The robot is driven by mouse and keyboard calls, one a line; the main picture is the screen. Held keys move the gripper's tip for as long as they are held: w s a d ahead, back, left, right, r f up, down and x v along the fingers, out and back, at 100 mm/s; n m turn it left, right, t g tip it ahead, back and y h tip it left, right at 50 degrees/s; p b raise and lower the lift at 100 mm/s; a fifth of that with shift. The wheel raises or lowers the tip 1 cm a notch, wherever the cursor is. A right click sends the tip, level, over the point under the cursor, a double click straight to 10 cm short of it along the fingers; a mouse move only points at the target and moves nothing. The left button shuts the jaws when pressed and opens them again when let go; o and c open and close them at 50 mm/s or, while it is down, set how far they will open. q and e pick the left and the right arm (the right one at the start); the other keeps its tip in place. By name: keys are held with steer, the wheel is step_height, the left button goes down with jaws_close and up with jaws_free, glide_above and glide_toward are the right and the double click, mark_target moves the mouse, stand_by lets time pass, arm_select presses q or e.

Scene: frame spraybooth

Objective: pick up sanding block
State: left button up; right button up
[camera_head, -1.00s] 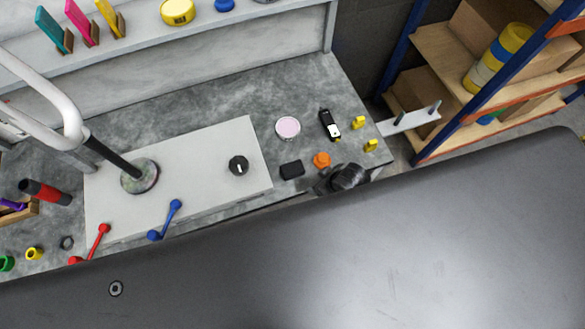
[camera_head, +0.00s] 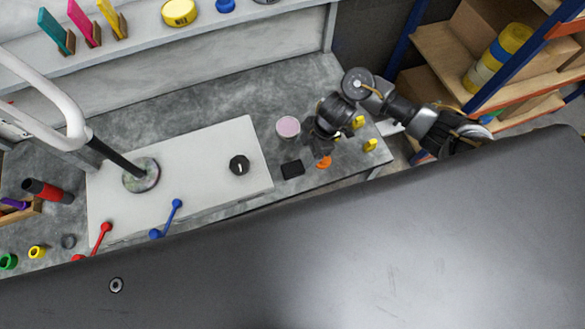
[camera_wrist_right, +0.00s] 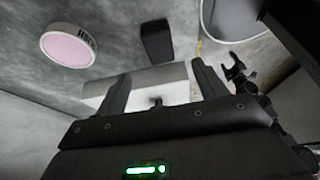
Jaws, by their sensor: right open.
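A small dark block (camera_head: 292,169), which I take to be the sanding block, lies on the grey bench between the white board and my right gripper. It also appears to be the dark piece (camera_wrist_right: 157,41) at the top of the right wrist view. My right gripper (camera_head: 315,146) is above the bench, just right of the block and apart from it. In the right wrist view its two fingers (camera_wrist_right: 160,84) are spread with nothing held between them. My left gripper is not in view.
A pink disc (camera_head: 288,127) lies beyond the block. An orange piece (camera_head: 324,162) is partly hidden by my gripper. Yellow pieces (camera_head: 370,145) lie near the bench's right end. The white board (camera_head: 215,165) carries a black knob (camera_head: 239,165). A shelf rack (camera_head: 440,50) stands at right.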

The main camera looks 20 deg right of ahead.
steer(key=b, duration=0.1)
glide_above(293, 167)
steer(key=d, duration=0.2)
step_height(293, 167, down, 4)
steer(key=shift+d+f, duration=0.1)
steer(key=shift+f, duration=0.1)
steer(key=shift+b+x, duration=0.45)
steer(key=shift+x, duration=2.6)
steer(key=shift+r, duration=0.1)
steer(key=c, duration=1.2)
